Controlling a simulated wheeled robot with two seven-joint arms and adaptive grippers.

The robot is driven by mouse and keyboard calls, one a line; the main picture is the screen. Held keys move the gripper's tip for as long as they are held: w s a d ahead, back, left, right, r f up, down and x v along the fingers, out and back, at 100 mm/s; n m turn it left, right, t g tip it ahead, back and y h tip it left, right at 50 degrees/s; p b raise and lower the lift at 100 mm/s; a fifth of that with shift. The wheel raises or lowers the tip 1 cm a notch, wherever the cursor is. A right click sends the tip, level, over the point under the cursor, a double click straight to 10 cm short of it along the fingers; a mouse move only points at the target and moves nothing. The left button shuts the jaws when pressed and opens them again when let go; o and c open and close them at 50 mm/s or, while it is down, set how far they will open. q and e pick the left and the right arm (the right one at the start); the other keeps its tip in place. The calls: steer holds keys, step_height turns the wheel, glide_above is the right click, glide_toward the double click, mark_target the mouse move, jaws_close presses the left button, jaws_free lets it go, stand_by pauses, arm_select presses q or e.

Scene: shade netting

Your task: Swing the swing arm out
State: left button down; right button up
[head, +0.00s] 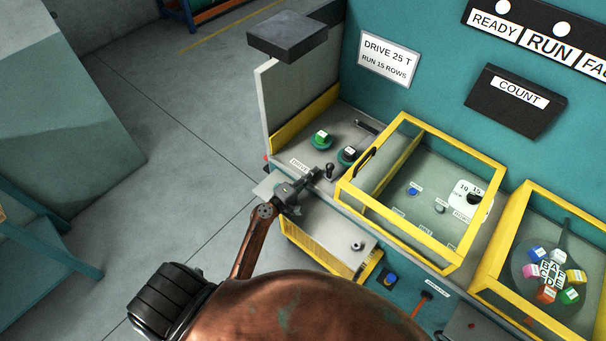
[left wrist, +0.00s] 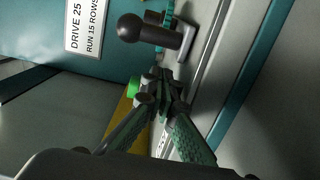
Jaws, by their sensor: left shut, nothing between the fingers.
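No part carries a readable swing arm label. A small dark lever with a ball knob (head: 329,168) stands at the front edge of the drive panel. In the left wrist view a black ball-ended handle (left wrist: 148,31) shows large, just beyond my fingertips. I cannot tell for certain whether it is the same lever. My left gripper (head: 314,177) is shut and empty beside the panel edge, close to the lever. Its closed fingers (left wrist: 162,84) point toward the handle, with a small gap seeming to remain. My right gripper is not in view.
Yellow-framed guards (head: 404,116) stand right of the lever. A grey upright panel (head: 262,110) bounds the left. A grey shelf (head: 330,222) lies below. The floor at left is open.

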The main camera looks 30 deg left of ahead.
mark_target(326, 187)
arm_select(q)
steer(key=shift+s+d+r, duration=0.1)
steer(key=shift+d+r, duration=0.05)
steer(key=shift+d, duration=0.85)
steer(key=d, duration=0.2)
steer(key=s+d, duration=0.1)
steer(key=d, duration=0.1)
steer(key=shift+s+d+p, duration=0.1)
steer(key=shift+p, duration=0.3)
